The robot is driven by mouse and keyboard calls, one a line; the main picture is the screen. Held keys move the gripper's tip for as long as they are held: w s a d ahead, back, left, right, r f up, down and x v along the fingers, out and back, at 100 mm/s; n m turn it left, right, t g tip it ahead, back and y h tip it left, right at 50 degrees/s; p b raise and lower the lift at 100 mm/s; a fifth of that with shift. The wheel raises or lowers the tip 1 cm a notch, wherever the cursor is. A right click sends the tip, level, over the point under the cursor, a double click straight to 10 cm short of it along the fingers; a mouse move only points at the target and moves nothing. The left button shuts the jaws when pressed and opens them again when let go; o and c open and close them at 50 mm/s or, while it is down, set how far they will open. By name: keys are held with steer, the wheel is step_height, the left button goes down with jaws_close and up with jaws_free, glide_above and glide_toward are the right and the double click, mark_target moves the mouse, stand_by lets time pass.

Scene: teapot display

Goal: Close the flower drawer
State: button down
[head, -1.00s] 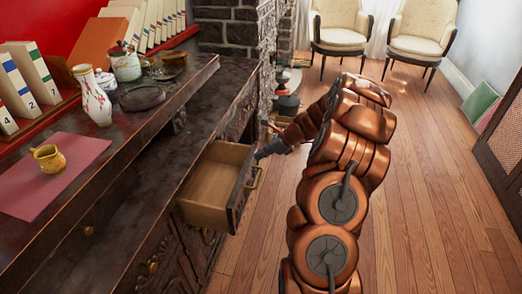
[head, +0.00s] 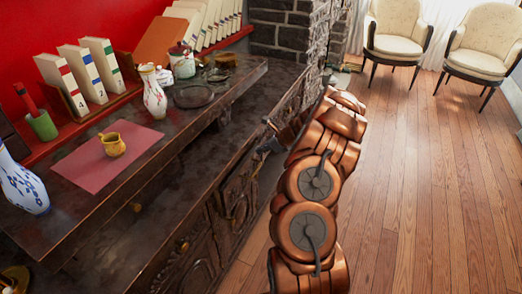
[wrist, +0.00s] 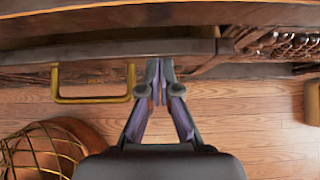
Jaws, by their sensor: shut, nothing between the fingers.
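The drawer front (wrist: 120,48) runs across the upper part of the wrist view, with a brass handle (wrist: 92,99) at the left. No open drawer box shows in the head view. Whether the front sits fully flush I cannot tell. My gripper (wrist: 160,68) is shut and empty, its fingertips at the drawer front, to the right of the handle. In the head view my gripper (head: 268,146) is beside the dark dresser front, and my arm partly hides that area.
The dark dresser (head: 195,165) carries a yellow cup (head: 113,145) on a pink mat (head: 85,166), a flowered vase (head: 153,92) and a blue-white vase (head: 22,185). A round object with gold wire (wrist: 45,150) stands on the floor. Wood floor (head: 430,180) is open at right.

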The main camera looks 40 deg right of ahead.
steer(key=shift+s+d+r+p, duration=0.1)
steer(key=shift+s+d+p, duration=0.05)
steer(key=shift+s+p, duration=0.25)
steer(key=s+d+f+v, duration=0.1)
steer(key=s+f+v, duration=0.1)
steer(key=v, duration=1)
steer(key=d+f+t+y+b, duration=0.4)
steer(key=f+t+b, duration=0.45)
steer(key=b, duration=1.45)
steer(key=b+x, duration=0.5)
steer(key=x, duration=0.8)
steer(key=shift+f+b, duration=0.35)
steer(key=shift+f, duration=0.15)
